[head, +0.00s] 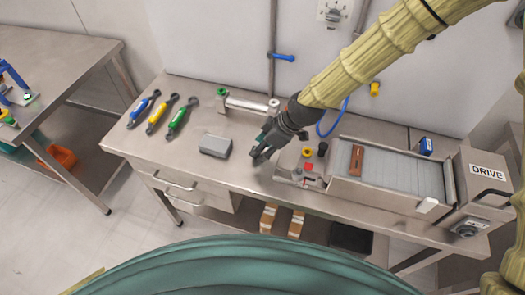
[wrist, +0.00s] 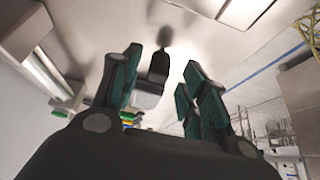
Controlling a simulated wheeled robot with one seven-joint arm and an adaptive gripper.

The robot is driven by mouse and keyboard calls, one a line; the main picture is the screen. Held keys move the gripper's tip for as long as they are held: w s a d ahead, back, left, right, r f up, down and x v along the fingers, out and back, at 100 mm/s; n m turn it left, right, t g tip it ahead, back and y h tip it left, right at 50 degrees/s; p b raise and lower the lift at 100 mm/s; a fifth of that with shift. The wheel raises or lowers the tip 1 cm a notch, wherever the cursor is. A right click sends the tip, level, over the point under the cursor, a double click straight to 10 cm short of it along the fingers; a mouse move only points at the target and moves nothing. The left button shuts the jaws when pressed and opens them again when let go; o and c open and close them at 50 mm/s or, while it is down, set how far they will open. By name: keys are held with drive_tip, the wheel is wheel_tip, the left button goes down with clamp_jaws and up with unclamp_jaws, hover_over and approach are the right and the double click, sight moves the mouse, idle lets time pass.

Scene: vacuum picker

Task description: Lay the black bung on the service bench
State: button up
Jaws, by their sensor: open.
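My gripper (head: 262,153) hangs low over the middle of the service bench (head: 235,172), just right of a grey block (head: 215,146). In the wrist view my gripper (wrist: 165,100) shows its fingers spread apart. A small black piece, seemingly the black bung (wrist: 158,66), appears between them against the pale bench top, in front of the grey block (wrist: 147,97). A dark spot beside it looks like a shadow or reflection. No finger visibly touches it. In the head view I cannot separate this piece from my dark fingers.
Blue, yellow and green-handled tools (head: 157,115) lie on the left. A metal cylinder (head: 250,104) lies behind. The picker unit (head: 390,173) fills the right, with a yellow ring (head: 307,152) and a black round part (head: 322,149) at its left end. The front-left bench is clear.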

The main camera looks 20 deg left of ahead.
drive_tip(key=b+v, duration=0.3)
drive_tip(key=v, duration=0.6)
drive_tip(key=shift+d+r, duration=0.15)
drive_tip(key=shift+r, duration=0.1)
